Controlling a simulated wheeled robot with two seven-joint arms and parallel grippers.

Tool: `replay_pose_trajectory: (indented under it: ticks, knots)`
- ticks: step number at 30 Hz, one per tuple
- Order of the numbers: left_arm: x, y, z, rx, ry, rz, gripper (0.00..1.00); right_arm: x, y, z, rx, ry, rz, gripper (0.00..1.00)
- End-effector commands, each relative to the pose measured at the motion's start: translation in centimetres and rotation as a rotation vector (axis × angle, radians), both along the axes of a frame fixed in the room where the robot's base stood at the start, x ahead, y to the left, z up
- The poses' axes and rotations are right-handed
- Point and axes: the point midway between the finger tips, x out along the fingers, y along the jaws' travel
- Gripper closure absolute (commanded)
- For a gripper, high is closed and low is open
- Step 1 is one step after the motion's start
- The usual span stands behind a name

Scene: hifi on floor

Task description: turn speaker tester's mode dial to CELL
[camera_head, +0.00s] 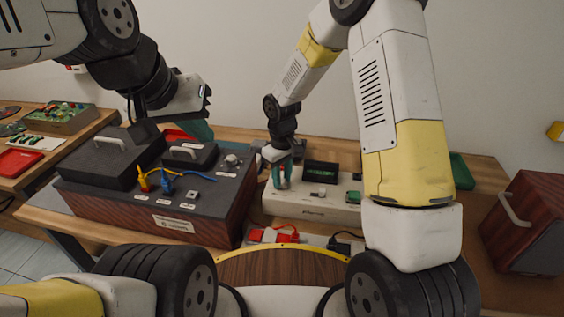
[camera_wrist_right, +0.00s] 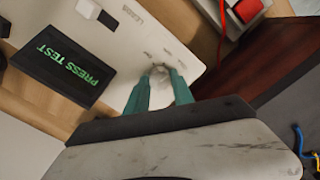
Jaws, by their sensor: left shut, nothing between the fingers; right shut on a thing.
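The speaker tester is a white box (camera_head: 318,209) on the bench, with a dark screen (camera_head: 320,172) on top. In the right wrist view the screen (camera_wrist_right: 68,65) reads "PRESS TEST" in green. My right gripper (camera_head: 281,178) points down at the left part of the tester's top. In the wrist view its teal fingers (camera_wrist_right: 157,82) are shut on a small pale dial (camera_wrist_right: 160,71), mostly hidden between them. Small labels lie around the dial, too blurred to read, so its setting cannot be told. My left gripper (camera_head: 203,130) is shut and empty, above the dark hifi case.
The dark wooden case (camera_head: 150,211) with black lids and blue and yellow plugs stands left of the tester. A red connector with cable (camera_head: 274,235) lies in front. A wooden speaker box (camera_head: 527,222) is at right. A green tray (camera_head: 461,172) lies behind my right arm.

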Motion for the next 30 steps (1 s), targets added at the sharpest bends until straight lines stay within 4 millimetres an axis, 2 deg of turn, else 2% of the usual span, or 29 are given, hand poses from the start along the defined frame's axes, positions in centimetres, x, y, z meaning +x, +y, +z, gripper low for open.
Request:
replay_pose_trajectory:
  ticks: [12,29,30]
  knots:
    - [0.00,0.00,0.00,0.000,0.000,0.000,1.00,0.13,-0.02,0.08,0.000,-0.004,-0.187,1.00]
    - [0.00,0.00,0.00,0.000,0.000,0.000,1.00,0.13,-0.01,0.08,0.001,-0.003,-0.212,1.00]
    - [0.00,0.00,0.00,0.000,0.000,0.000,1.00,0.13,-0.01,0.08,0.001,-0.003,-0.212,0.64]
